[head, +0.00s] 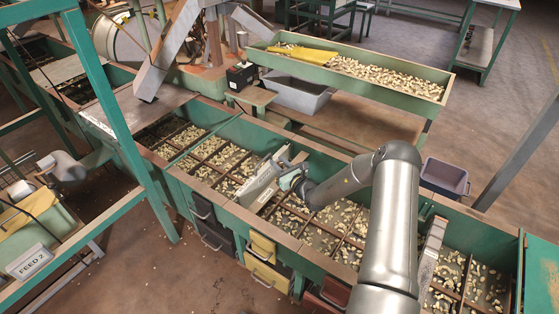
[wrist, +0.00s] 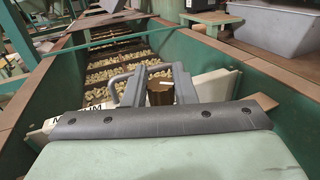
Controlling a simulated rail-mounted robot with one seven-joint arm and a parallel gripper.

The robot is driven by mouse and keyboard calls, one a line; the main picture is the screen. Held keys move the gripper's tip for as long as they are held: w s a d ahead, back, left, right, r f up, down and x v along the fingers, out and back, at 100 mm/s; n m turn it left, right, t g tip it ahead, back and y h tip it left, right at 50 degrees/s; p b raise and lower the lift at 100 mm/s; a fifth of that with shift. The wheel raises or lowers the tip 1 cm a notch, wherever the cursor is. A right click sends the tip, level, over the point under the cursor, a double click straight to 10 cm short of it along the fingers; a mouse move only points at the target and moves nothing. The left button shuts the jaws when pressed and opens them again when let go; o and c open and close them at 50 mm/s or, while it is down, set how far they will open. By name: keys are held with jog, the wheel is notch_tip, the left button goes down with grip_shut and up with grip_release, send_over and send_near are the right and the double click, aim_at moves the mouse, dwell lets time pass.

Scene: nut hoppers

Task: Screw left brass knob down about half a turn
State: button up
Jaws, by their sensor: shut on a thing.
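A brass knob (wrist: 160,92) stands between the two grey fingers of my gripper (wrist: 153,88) in the wrist view. My gripper is shut on it. The knob is at a pale plate (wrist: 212,85) that spans the green trough and carries partly hidden black lettering. In the head view my gripper (head: 291,176) is at the pale plate (head: 260,187), over the middle of the trough. There the fingers and wrist hide the knob. The housing of my gripper covers the lower part of the wrist view. I cannot make out a second brass knob.
The long green trough (head: 230,208) holds nuts in divided compartments. Another pale plate (head: 432,255) crosses it at the right, beside my arm. A raised nut tray (head: 440,92) and a grey bin (head: 298,95) stand behind. Drawers (head: 262,247) line the front.

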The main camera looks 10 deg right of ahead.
jog(key=m+h+p, duration=0.1)
jog(key=h, duration=0.1)
jog(key=m+t+h+p, duration=0.1)
jog(key=h+p, duration=0.1)
jog(key=m+h+p, duration=0.1)
jog(key=shift+s+a+r+m+t+h, duration=0.1)
jog(key=shift+r+m+t+h, duration=0.2)
jog(key=shift+m+h, duration=0.1)
jog(key=m+h+p, duration=0.2)
jog(key=h+p, duration=0.2)
jog(key=shift+m+p, duration=0.35)
jog(key=shift+m, duration=0.05)
jog(key=m+g+h+p, duration=0.1)
jog(key=m+h+p, duration=0.1)
jog(key=h+p, duration=0.1)
jog(key=shift+f+h, duration=0.2)
jog(key=shift+h, duration=0.2)
jog(key=shift+f+m+g+h+p, duration=0.1)
jog(key=shift+m+g+h+p, duration=0.55)
jog(key=shift+m+h, duration=0.35)
jog(key=shift+h, duration=0.5)
jog(key=o, duration=0.9)
